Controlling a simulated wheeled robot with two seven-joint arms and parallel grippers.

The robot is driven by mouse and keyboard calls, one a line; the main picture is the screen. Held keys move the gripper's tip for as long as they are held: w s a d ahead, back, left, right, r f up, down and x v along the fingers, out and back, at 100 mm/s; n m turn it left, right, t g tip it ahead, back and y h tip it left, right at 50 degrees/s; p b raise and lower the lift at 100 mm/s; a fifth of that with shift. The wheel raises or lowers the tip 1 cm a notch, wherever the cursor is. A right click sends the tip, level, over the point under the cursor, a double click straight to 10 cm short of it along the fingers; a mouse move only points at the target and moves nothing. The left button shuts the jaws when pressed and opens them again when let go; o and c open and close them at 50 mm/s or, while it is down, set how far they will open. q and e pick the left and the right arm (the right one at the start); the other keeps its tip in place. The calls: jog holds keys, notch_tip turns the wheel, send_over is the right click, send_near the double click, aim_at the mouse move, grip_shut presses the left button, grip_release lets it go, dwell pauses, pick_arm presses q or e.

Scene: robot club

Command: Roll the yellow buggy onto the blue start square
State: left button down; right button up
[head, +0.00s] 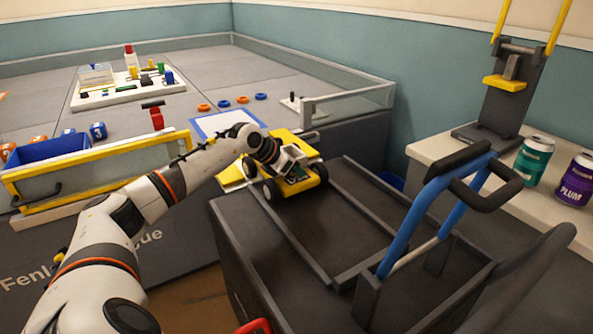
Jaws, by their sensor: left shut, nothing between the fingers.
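The yellow buggy (314,174) has black wheels and stands upright at the far end of a dark trolley top (345,218), beside the field table. The start square (208,124), pale with a blue border, lies on the grey field just behind my left forearm, which hides part of it. My left gripper (292,171) is shut and empty, at the near left side of the buggy's top. I cannot tell whether it touches the buggy. A yellow ramp-like plate (232,181) lies between the trolley and the field, partly hidden by my arm. My right gripper is out of view.
Raised rails edge the trolley, and a blue handle (425,208) rises at its right. A clear-walled field border (350,95) stands behind. A yellow-framed gate and blue bin (50,150) stand left. Cans (533,160) stand on the right counter. Coloured rings (223,104) lie past the square.

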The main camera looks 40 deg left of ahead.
pick_arm(q)
jog(key=shift+a+f, duration=0.1)
jog(key=shift+f, duration=0.05)
